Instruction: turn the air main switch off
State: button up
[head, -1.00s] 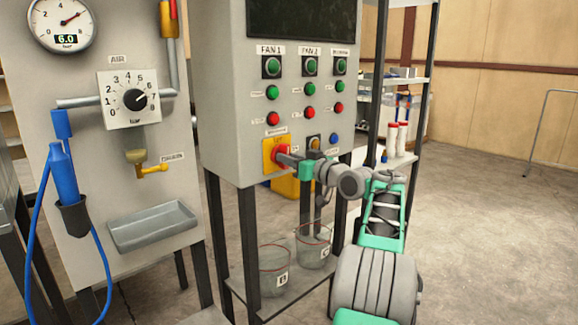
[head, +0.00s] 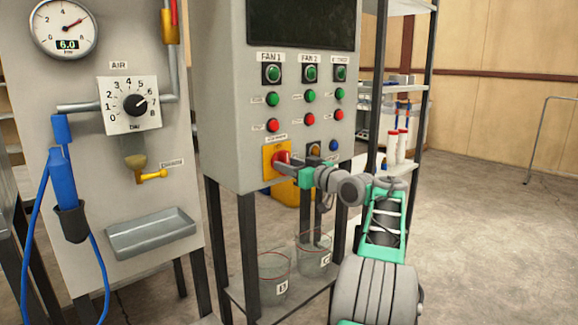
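A red rotary switch (head: 280,157) sits on a yellow plate (head: 268,172) at the lower left of the grey control panel. The label above it is too blurred to read, so I cannot confirm that it is the air main switch. My gripper (head: 285,164) reaches in from the right, with its dark fingers at the red knob. The fingers overlap the knob's right side in the picture. They hide part of it, and I cannot tell whether they are closed on it.
The panel (head: 225,90) carries green and red buttons above the switch. A pressure gauge (head: 65,27) reading 6.0 and an air regulator dial (head: 136,103) are on the left board. Two clear buckets (head: 272,280) stand on the shelf below. Open floor (head: 490,240) lies right.

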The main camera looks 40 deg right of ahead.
jog(key=s, duration=0.8)
jog(key=shift+d, duration=0.1)
